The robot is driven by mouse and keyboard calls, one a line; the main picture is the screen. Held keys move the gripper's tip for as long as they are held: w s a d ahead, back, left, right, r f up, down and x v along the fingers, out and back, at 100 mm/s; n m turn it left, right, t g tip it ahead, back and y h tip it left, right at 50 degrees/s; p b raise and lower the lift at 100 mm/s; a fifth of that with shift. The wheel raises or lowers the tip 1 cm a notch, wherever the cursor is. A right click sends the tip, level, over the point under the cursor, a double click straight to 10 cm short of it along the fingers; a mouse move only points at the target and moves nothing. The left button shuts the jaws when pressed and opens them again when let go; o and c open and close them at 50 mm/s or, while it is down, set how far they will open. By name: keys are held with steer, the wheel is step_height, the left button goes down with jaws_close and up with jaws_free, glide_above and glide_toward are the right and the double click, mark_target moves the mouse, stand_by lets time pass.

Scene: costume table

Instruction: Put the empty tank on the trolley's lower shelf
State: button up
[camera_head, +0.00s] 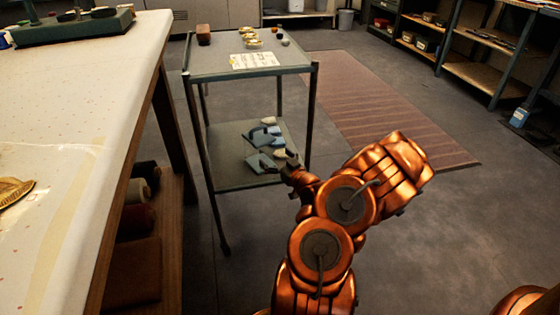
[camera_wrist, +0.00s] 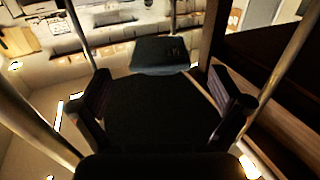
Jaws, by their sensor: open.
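The trolley (camera_head: 240,68) stands beside the long table, with its lower shelf (camera_head: 235,180) close to the floor. On that shelf lie blue pieces (camera_head: 262,136) and small pale pieces, one (camera_head: 268,121) towards the back. I cannot tell for sure which thing is the empty tank. My gripper (camera_head: 284,164) reaches in at the right side of the lower shelf, close to a blue piece (camera_head: 259,163). In the wrist view my gripper (camera_wrist: 165,100) has its fingers wide apart, with a dark flat shape between them. I cannot tell whether it touches anything.
The trolley's upper shelf holds a brown block (camera_head: 203,35), a white sheet (camera_head: 254,60) and several yellowish items. Its posts stand close around my gripper. The long table (camera_head: 75,110) is at left, with rolls below. A striped rug (camera_head: 375,100) and open floor lie to the right.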

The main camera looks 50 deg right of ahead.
steer(key=shift+v, duration=1.5)
steer(key=w+a+f+n+g+y, duration=0.2)
steer(key=w+a+n+g+y, duration=0.15)
steer(key=w+a, duration=0.4)
steer(key=s+a+g, duration=0.3)
steer(key=a+g, duration=0.4)
steer(key=a, duration=0.5)
steer(key=s+a+r+g, duration=0.3)
steer(key=s+a+r, duration=0.1)
steer(key=s+a, duration=0.4)
steer(key=s+a+r+g+y, duration=0.1)
steer(key=s+a+r+g, duration=0.3)
steer(key=s, duration=0.9)
steer(key=s+a+r+g, duration=0.3)
steer(key=s+a+r, duration=0.3)
steer(key=s+a, duration=0.5)
steer(key=shift+a+g, duration=0.3)
steer(key=shift+g, duration=0.05)
